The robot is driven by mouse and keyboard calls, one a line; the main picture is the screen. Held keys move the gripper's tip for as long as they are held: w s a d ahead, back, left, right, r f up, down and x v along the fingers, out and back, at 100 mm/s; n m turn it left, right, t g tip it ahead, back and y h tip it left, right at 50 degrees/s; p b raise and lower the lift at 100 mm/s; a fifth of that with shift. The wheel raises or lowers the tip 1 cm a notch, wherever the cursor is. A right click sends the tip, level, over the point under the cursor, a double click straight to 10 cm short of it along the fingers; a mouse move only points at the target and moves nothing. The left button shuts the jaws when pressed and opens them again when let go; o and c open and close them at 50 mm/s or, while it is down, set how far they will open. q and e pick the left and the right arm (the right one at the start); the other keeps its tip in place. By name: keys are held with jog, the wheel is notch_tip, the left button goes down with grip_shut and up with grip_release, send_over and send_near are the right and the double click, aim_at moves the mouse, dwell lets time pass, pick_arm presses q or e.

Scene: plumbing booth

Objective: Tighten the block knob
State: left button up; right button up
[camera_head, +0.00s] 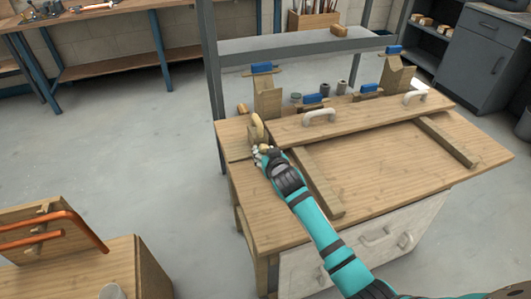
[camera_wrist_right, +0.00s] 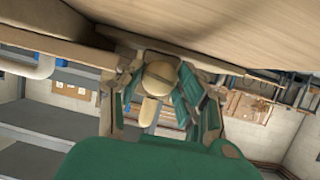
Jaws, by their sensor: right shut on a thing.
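My right gripper (camera_head: 262,150) reaches in from the lower right to the left end of the wooden workbench (camera_head: 400,160). It is shut on a small tan knob at the bench's left side; the knob (camera_wrist_right: 160,75) shows between the fingers in the right wrist view. A rounded tan piece (camera_head: 257,127) stands just above the gripper in the head view. In the right wrist view the gripper (camera_wrist_right: 158,90) has its green fingers on both sides of the knob. The knob's far side is hidden. My left gripper is not in view.
A long board with white handles (camera_head: 319,117) lies across the bench, with wooden blocks and blue-topped clamps (camera_head: 262,68) behind it. A wooden box with orange pipes (camera_head: 45,222) stands at lower left. Grey floor is clear at left.

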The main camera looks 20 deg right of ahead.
jog(key=shift+n+h, duration=0.4)
jog(key=shift+n, duration=0.1)
jog(key=o, duration=0.9)
jog(key=shift+c, duration=0.2)
jog(key=v, duration=1.2)
jog(key=shift+f, duration=0.1)
